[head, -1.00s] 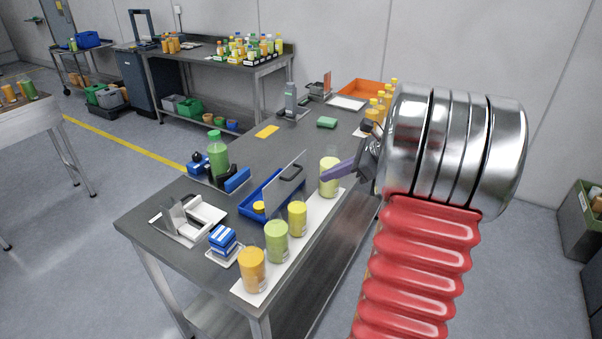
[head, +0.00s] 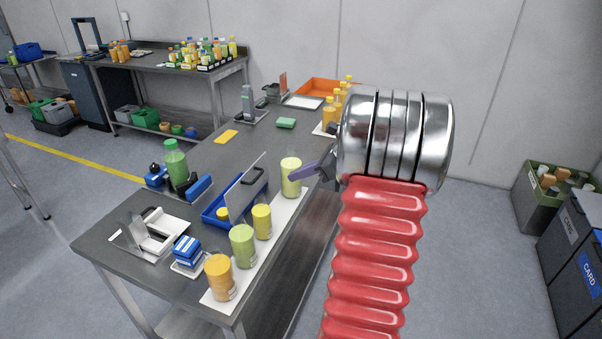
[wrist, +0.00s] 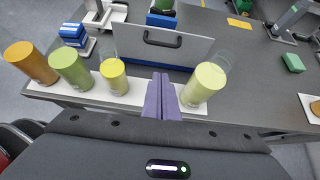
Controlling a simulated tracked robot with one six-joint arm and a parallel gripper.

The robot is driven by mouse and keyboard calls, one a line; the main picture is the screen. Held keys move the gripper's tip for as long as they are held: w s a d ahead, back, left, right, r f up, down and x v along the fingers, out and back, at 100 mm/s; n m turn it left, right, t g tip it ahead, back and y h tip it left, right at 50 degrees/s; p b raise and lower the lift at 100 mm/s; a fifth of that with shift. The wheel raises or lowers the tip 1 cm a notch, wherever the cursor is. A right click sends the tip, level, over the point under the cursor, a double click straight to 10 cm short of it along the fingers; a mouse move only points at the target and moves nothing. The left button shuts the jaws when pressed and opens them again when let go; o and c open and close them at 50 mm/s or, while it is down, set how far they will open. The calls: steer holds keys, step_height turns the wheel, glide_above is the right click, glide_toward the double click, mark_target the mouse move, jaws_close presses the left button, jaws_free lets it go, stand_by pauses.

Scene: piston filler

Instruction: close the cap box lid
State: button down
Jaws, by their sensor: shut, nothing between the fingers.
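The cap box (head: 208,217) is a blue box on the table, with a yellow cap (head: 223,213) showing inside. Its clear grey lid (head: 246,182) stands raised, with a dark handle near its upper edge. In the wrist view the lid (wrist: 165,48) stands upright across the upper middle, its dark handle (wrist: 162,40) facing me. My gripper (head: 302,176) has purple fingers and is to the right of the lid, apart from it. In the wrist view my gripper (wrist: 161,78) is shut and empty, pointing at the lid from the near side, between two drink-filled containers.
A white strip along the table's near edge carries several filled containers, including a pale green one (head: 291,178) close to my fingers and a yellow one (head: 262,222). A blue-and-white stack (head: 187,252) stands front left. A green bottle (head: 176,164) stands behind the box.

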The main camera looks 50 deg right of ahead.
steer(key=w+a+f, duration=0.3)
steer(key=w, duration=0.5)
steer(key=shift+w+a, duration=0.2)
steer(key=shift+w, duration=0.15)
steer(key=shift+f, duration=0.1)
